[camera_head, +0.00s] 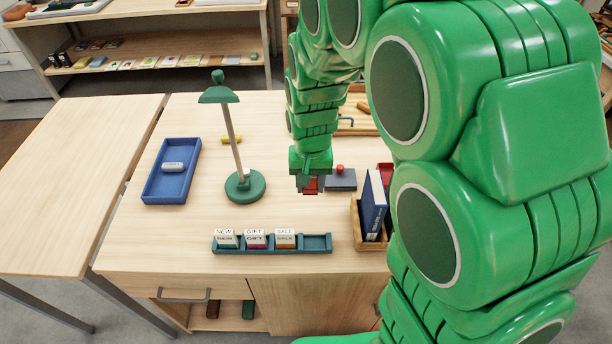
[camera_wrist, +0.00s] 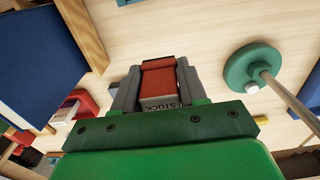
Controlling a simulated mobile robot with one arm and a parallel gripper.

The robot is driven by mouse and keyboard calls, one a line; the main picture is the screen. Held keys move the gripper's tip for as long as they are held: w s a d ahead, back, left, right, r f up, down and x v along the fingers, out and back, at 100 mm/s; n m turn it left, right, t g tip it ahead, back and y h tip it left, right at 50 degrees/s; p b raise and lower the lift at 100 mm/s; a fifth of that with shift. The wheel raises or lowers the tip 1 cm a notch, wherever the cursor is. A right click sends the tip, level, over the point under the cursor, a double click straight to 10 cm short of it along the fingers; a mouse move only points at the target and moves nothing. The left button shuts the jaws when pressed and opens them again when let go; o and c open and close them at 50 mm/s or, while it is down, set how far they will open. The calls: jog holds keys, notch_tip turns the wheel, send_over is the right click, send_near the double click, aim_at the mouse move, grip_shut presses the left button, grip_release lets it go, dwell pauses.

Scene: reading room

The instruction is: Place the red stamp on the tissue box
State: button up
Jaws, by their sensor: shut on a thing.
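My gripper (camera_head: 310,186) hangs over the desk, right of the green lamp. In the wrist view it is shut on the red stamp (camera_wrist: 158,75), between its two grey fingers (camera_wrist: 157,85). The stamp has a white label end reading STOCK. In the head view only a small red part of the stamp (camera_head: 311,185) shows below the gripper. A grey-blue box (camera_head: 341,182) with a red knob on top stands just right of the gripper. I cannot tell whether it is the tissue box; no other clear tissue box shows.
A green lamp (camera_head: 245,187) stands left of the gripper. A blue tray (camera_head: 162,188) is at left. A stamp rack (camera_head: 318,243) with three labelled stamps is at the front. A wooden holder (camera_head: 371,244) with a blue book (camera_head: 373,203) is at right. The desk's left front is clear.

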jog(key=shift+s+d+r, duration=0.15)
jog(key=shift+s+r, duration=0.1)
jog(key=shift+s, duration=0.3)
jog(key=shift+s+d+r, duration=0.2)
jog(key=shift+s+r, duration=0.1)
jog(key=shift+s, duration=0.3)
jog(key=shift+s+d+r, duration=0.15)
jog(key=shift+s+r, duration=0.1)
jog(key=shift+s, duration=0.3)
